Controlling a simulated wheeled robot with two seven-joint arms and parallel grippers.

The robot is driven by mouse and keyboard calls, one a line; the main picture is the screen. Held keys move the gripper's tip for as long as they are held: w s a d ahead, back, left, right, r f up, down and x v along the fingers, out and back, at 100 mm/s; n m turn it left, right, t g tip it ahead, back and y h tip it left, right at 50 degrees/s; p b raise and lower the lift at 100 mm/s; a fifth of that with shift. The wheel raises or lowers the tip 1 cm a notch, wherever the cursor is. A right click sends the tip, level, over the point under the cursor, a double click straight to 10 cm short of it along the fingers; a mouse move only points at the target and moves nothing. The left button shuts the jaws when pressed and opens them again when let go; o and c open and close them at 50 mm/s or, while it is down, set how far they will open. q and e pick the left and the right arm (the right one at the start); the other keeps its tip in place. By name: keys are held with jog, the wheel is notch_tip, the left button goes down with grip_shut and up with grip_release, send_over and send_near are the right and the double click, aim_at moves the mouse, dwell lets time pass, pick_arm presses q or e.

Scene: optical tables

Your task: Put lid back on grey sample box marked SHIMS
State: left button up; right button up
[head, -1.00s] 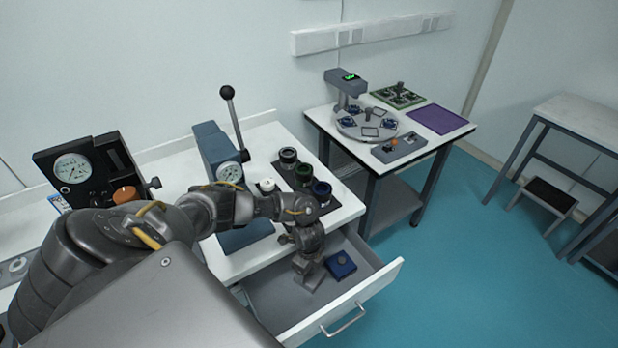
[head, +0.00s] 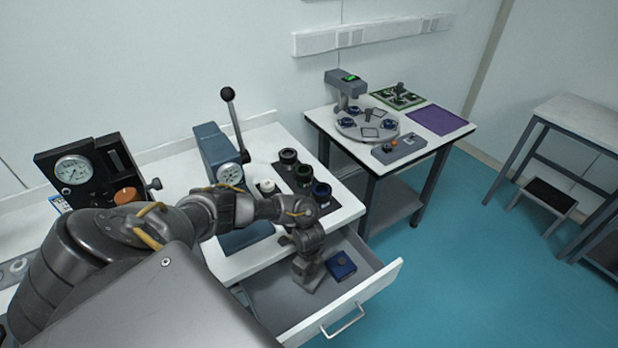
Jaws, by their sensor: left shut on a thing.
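My left gripper (head: 308,272) reaches down into the open drawer (head: 362,290), left of a dark blue box (head: 341,265) with a round knob on its lid. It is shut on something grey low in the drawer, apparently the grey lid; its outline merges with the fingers. The grey sample box is not clearly seen, and I cannot tell whether it is under the gripper. No SHIMS marking is readable. My right gripper is not in view.
On the bench above the drawer stand a blue-grey lever press (head: 215,152), a dark tray of ringed cylinders (head: 321,192) and a gauge case (head: 72,170). The drawer front has a handle (head: 343,322). A side table holds a turntable (head: 352,128).

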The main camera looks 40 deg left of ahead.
pick_arm(q)
jog(key=o, duration=1.1)
jog(key=shift+c, duration=0.2)
jog(key=shift+o, duration=0.3)
jog(key=shift+r+p, duration=3.55)
jog(key=shift+p, duration=0.15)
grip_shut()
